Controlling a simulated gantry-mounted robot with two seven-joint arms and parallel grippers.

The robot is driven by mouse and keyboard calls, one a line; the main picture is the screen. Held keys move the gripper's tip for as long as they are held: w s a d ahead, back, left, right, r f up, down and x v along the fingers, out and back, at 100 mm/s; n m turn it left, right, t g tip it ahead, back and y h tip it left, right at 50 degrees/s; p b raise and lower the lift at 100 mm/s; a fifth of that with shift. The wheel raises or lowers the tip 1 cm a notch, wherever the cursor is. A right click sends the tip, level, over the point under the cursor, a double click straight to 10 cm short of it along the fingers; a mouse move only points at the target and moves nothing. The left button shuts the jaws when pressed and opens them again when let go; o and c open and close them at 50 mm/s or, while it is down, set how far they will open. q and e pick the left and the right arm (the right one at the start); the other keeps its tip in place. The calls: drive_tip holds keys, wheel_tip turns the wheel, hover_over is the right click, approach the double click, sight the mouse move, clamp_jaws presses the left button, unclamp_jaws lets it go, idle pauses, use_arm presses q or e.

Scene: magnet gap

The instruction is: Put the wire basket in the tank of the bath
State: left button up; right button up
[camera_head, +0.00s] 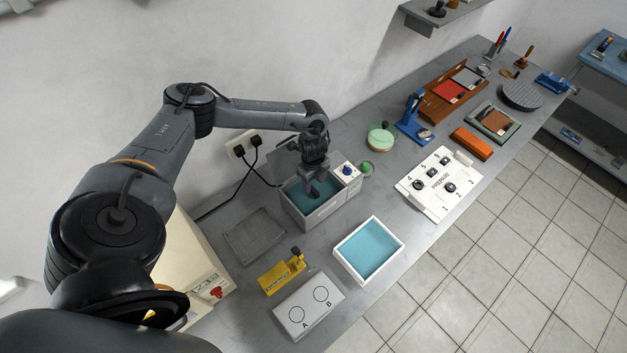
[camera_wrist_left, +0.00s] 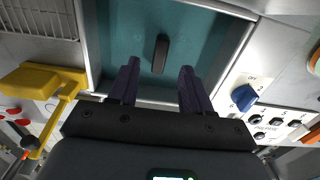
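The bath (camera_head: 326,214) is a grey box with a teal tank, standing near the wall. My left gripper (camera_head: 317,191) points down over the tank; in the left wrist view its fingers (camera_wrist_left: 158,75) are apart with nothing between them. A short dark bar (camera_wrist_left: 160,54) shows against the teal, just ahead of the fingertips; I cannot tell what it belongs to. A flat grey wire-mesh piece (camera_head: 254,235) lies left of the bath, and its grid shows in the left wrist view (camera_wrist_left: 40,18). I cannot tell whether this is the wire basket. My right gripper is not in view.
A white tray with a blue inside (camera_head: 343,250) stands in front of the bath. A yellow device (camera_head: 281,274) and a grey A/B block (camera_head: 308,304) are front left. A white numbered panel (camera_head: 440,184) is at right. Cables run behind the bath to a wall socket (camera_head: 243,144).

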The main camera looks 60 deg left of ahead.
use_arm(q)
drive_tip(key=shift+s+f, duration=0.1)
drive_tip(key=shift+r, duration=0.3)
wheel_tip(320, 180, up, 11)
drive_tip(key=w+d+f+m+t+h, duration=0.1)
drive_tip(key=w+d+f+m+t, duration=0.15)
drive_tip(key=d, duration=0.95)
drive_tip(key=w+d+f+m+t+h, duration=0.1)
drive_tip(key=w+d+f+h, duration=0.15)
drive_tip(key=d, duration=0.95)
drive_tip(key=s+d+r+n+t, duration=0.1)
drive_tip(key=s+d+n+t, duration=0.1)
drive_tip(key=d, duration=0.5)
drive_tip(key=s+d+r+n+t, duration=0.1)
drive_tip(key=d+r+n+t, duration=0.1)
drive_tip(key=d, duration=0.5)
drive_tip(key=s+a+n+g+y, duration=0.3)
drive_tip(key=s+a+n, duration=0.8)
drive_tip(key=s, duration=0.5)
drive_tip(key=shift+a+n+g+p, duration=0.15)
drive_tip(key=shift+n+g+p, duration=0.25)
drive_tip(key=shift+n, duration=0.75)
